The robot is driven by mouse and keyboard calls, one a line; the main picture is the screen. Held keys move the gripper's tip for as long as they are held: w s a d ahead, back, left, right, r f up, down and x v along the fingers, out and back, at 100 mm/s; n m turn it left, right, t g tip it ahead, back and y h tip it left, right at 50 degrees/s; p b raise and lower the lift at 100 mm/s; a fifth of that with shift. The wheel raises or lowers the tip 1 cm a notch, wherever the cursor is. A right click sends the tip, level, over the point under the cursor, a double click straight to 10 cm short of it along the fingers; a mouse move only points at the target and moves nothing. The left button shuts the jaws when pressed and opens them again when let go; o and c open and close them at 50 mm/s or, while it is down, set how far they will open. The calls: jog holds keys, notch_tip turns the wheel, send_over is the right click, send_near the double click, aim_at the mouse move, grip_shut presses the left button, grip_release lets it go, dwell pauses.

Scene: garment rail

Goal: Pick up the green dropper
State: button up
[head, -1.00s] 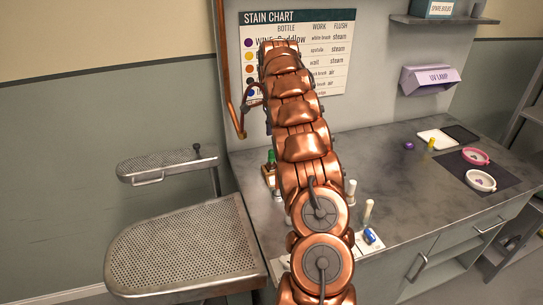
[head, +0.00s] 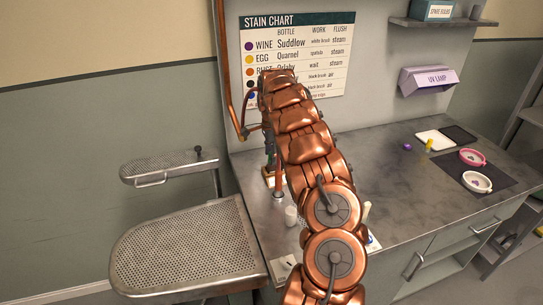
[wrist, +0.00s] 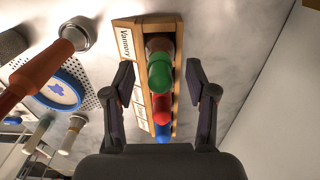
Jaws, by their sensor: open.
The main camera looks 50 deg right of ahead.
jog(key=shift+f, duration=0.2)
jog(key=shift+c, duration=0.2)
jog(key=c, duration=0.8)
notch_tip(320, 180, up, 8)
jog(key=b, duration=0.2)
jog(key=shift+w+f+b, duration=0.1)
jog(key=shift+f+b, duration=0.15)
jog(key=shift+b, duration=0.15)
jog(key=shift+r, duration=1.25)
